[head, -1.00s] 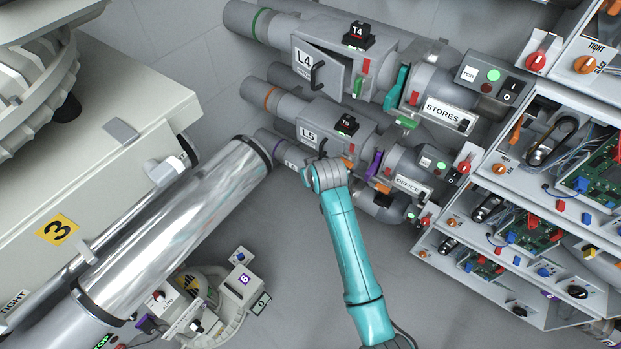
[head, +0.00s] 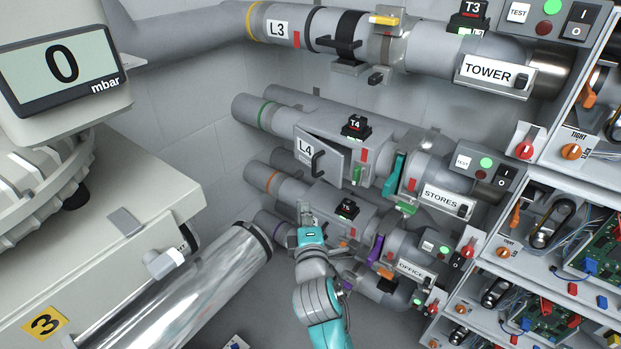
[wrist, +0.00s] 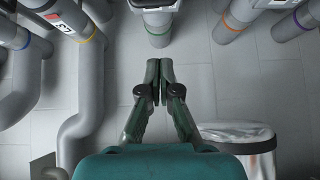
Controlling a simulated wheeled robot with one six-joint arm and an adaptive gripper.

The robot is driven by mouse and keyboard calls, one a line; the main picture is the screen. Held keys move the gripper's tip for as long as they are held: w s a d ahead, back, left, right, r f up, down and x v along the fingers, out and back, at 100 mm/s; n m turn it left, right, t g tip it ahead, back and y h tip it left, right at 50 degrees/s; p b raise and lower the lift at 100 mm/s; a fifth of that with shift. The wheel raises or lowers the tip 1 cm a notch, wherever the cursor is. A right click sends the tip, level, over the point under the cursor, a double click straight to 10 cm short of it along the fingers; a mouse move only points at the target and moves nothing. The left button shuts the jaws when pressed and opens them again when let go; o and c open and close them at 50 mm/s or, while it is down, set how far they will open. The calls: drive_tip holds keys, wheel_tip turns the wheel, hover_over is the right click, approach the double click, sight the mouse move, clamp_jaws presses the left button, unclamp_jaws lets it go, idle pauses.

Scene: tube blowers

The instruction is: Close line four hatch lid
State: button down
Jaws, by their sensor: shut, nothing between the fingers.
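The line four hatch lid (head: 318,162) is a grey panel marked L4 with a dark handle (head: 318,163). In the head view it stands ajar at the left part of the L4 pipe housing (head: 375,150), with a dark gap along its top edge. My gripper (head: 304,208) is below the lid, in front of the L5 pipe, apart from the lid. In the wrist view my gripper (wrist: 159,98) is shut with its fingertips together and nothing between them.
The L3 pipe (head: 345,30) runs above and the L5 pipe (head: 285,185) below. A shiny metal cylinder (head: 215,285) stands at lower left. Control boxes and circuit shelves (head: 560,240) fill the right side.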

drive_tip(key=w+d, duration=0.1)
drive_tip(key=w, duration=1.2)
drive_tip(key=shift+d+r, duration=0.2)
drive_tip(key=shift+d, duration=0.15)
drive_tip(key=shift+d, duration=0.1)
